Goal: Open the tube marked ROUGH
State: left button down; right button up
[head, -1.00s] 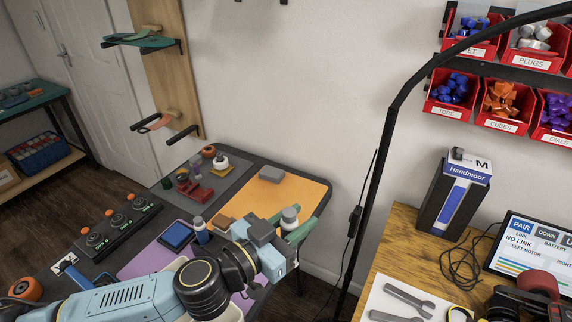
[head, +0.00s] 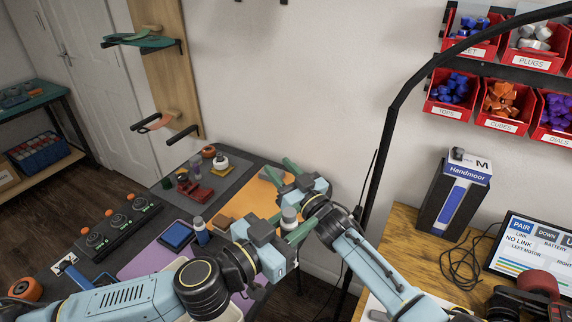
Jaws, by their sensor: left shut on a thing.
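My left gripper (head: 287,224) is shut on a tube with a pale grey cap (head: 289,214), held upright in front of the orange mat. Its body is mostly hidden by the fingers and its label cannot be read. My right gripper (head: 283,173) is open, with its green fingers apart over the orange mat, a little above and beyond the held tube; it is not touching the cap. Another tube (head: 201,232), blue with a grey cap, stands upright on the workbench to the left; its marking is too small to read.
The orange mat (head: 245,199) lies under and behind my grippers. A blue pad (head: 176,235), a red tool (head: 194,190) and a black strip with orange knobs (head: 113,234) lie to the left. A black lamp pole (head: 380,155) rises right of my arms, beside a Handmoor box (head: 455,195).

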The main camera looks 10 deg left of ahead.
jog(key=s+a+r+n+g+y, duration=0.35)
jog(key=r+n, duration=0.25)
jog(key=r, duration=0.2)
jog(key=s+a+r+n+g+y, duration=0.2)
jog(key=a+r+n+g+y, duration=0.1)
jog(key=r+n+g, duration=0.3)
jog(key=s+a+r+n+g+h, duration=0.35)
jog(key=s+r+n+g, duration=0.35)
jog(key=s+n+g, duration=0.4)
jog(key=s+n+h, duration=0.2)
jog(key=n, duration=0.2)
jog(key=n+t+h, duration=0.5)
jog(key=t+h, duration=0.2)
jog(key=h, duration=0.8)
send_over(286, 211)
jog(key=shift+g, duration=0.25)
jog(key=f, duration=0.4)
jog(key=shift+s+a+f, duration=0.2)
jog(key=shift+a+f, duration=0.05)
jog(key=shift+f, duration=0.15)
jog(key=shift+w+d+h, duration=0.15)
jog(key=shift+d+h, duration=0.1)
jog(key=shift+h, duration=0.15)
jog(key=shift+f, duration=3.95)
